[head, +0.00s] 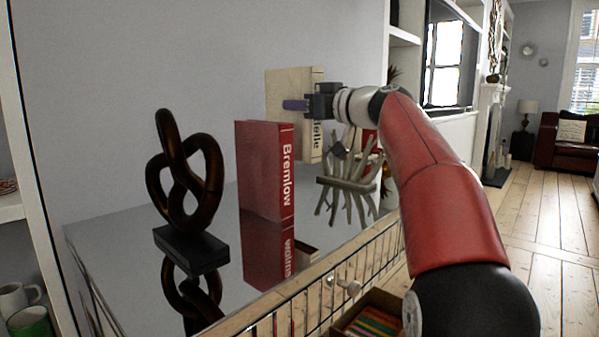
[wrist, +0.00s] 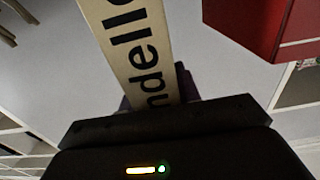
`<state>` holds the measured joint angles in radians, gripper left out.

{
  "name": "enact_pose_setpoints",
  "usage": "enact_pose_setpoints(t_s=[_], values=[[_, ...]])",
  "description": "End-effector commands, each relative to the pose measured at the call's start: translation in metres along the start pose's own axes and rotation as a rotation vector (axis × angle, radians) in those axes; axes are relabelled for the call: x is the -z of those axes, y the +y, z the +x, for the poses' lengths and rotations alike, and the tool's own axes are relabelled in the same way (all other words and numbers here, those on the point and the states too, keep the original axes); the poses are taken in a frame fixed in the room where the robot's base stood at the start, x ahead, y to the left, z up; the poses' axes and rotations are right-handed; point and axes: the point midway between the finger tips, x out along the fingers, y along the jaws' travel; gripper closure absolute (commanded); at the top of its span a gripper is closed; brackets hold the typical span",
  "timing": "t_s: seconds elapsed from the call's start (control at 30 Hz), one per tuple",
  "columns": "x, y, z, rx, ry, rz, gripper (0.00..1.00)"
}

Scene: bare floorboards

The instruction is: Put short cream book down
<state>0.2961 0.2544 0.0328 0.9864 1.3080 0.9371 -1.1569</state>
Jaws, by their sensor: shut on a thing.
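The short cream book (head: 285,84) is upright behind the red book in the head view, with dark lettering on its spine. Its lettered spine fills the upper middle of the wrist view (wrist: 133,45). My gripper (head: 298,105) is shut on the book, with purple fingertips on it; the gripper also shows in the wrist view (wrist: 160,103). The book is over the glossy cabinet top (head: 120,235). The red book partly hides its lower part, and I cannot tell whether it touches the surface.
The red "Bremlow" book (head: 264,170) stands upright in front; it also shows in the wrist view (wrist: 262,22). A dark knot sculpture (head: 187,180) stands at left, and a pale branch-like ornament (head: 345,182) at right. Glossy surface is bare between knot and red book.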

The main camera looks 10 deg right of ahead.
Motion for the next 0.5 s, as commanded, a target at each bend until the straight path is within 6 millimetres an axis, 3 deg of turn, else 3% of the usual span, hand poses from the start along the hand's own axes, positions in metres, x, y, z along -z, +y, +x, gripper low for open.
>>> enact_pose_setpoints(t_s=[0.03, 0.2, 0.5], values=[[-0.017, -0.001, -0.001, 0.000, 0.001, 0.002, 1.00], [-0.051, -0.001, -0.001, 0.000, 0.001, 0.001, 1.00], [-0.076, -0.001, -0.001, 0.000, 0.002, 0.000, 1.00]])
